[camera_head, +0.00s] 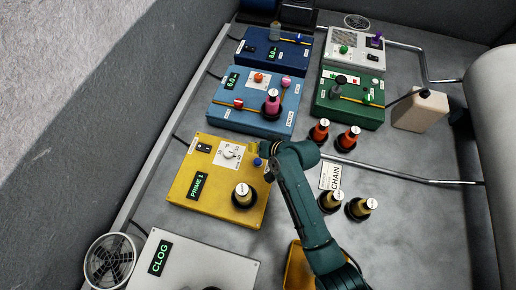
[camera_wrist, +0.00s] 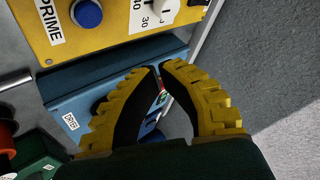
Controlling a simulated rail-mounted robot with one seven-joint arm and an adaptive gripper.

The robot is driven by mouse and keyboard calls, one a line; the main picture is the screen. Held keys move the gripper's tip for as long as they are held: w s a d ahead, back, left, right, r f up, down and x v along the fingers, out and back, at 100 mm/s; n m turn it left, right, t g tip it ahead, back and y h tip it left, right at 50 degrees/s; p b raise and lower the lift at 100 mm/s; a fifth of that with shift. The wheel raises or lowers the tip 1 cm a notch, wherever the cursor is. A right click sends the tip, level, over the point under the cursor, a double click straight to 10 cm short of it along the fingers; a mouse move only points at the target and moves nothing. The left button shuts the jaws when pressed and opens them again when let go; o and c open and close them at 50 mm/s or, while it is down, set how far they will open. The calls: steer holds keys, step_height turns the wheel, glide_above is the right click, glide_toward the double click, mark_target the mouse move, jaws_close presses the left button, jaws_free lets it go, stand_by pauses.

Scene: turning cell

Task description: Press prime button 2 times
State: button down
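The yellow box (camera_head: 182,183) stands left of centre in the head view. Its green display (camera_head: 197,186) reads "PRIME 1". The blue prime button (camera_head: 257,162) is at the box's right edge, beside my gripper (camera_head: 256,149). In the wrist view the blue button (camera_wrist: 88,13) sits at the top, next to a "PRIME" label. My gripper's yellow fingers (camera_wrist: 161,68) have their tips together with nothing between them. The tips are apart from the button in that view.
A grey box showing "CLOG" (camera_head: 200,265) is in front. Loose bottles (camera_head: 348,138) stand to the right.

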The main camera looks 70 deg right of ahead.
steer(key=b, duration=0.7)
glide_above(256, 161)
step_height(256, 161, down, 7)
steer(key=shift+r, duration=0.2)
steer(key=shift+w+f+b, duration=0.1)
steer(key=shift+f+b, duration=0.45)
steer(key=shift+f, duration=0.5)
steer(key=shift+f, duration=0.45)
steer(key=shift+f, duration=0.55)
stand_by(0.3)
steer(key=shift+r+p, duration=0.85)
steer(key=shift+r, duration=0.1)
